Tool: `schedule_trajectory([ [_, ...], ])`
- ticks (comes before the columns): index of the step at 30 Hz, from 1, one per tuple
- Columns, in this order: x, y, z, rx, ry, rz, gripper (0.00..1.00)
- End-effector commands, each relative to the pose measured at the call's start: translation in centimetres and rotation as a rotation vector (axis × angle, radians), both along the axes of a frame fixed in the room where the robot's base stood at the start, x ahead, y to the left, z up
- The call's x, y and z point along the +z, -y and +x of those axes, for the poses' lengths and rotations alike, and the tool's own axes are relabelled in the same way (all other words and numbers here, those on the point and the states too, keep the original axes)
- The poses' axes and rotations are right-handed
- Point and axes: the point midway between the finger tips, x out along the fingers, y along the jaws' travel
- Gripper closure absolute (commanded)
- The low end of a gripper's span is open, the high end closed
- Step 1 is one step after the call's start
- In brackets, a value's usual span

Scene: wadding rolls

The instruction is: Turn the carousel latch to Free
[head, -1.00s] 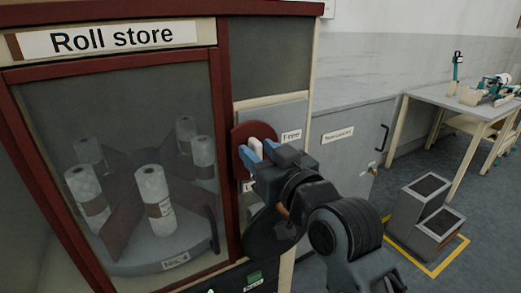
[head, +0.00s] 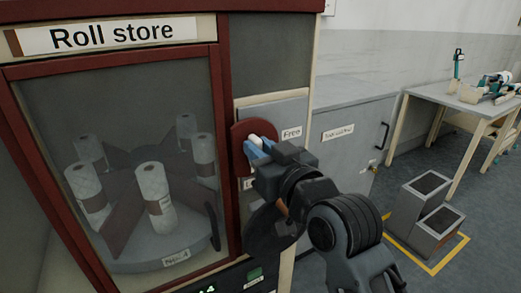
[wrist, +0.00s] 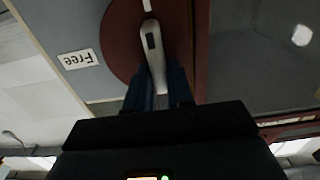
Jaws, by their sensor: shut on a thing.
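The carousel latch is a pale handle (wrist: 152,50) on a dark red round plate (head: 238,134), set in a grey panel beside the Roll store door. A "Free" label (head: 291,132) is on the panel to the right of the plate. It shows upside down in the wrist view (wrist: 78,59). A second label (head: 249,184) below the plate is mostly hidden by my gripper. My gripper (head: 258,148) has its blue fingers shut on the handle's end, one on each side. In the head view only the handle's tip shows above them.
The Roll store's glass door (head: 120,110) is closed, with several pale rolls on a round carousel (head: 150,250) behind it. A grey cabinet (head: 350,150) stands to the right. Farther right are a step stool (head: 425,215) on a yellow-marked floor and a bench (head: 455,100).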

Motion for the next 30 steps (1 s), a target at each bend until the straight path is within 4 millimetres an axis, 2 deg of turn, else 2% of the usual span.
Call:
schedule_trajectory([
  [11, -0.4, -0.4, -0.2, 0.002, 0.112, -0.163, 1.00],
  [30, -0.9, -1.1, -0.7, 0.000, 0.451, -0.663, 1.00],
])
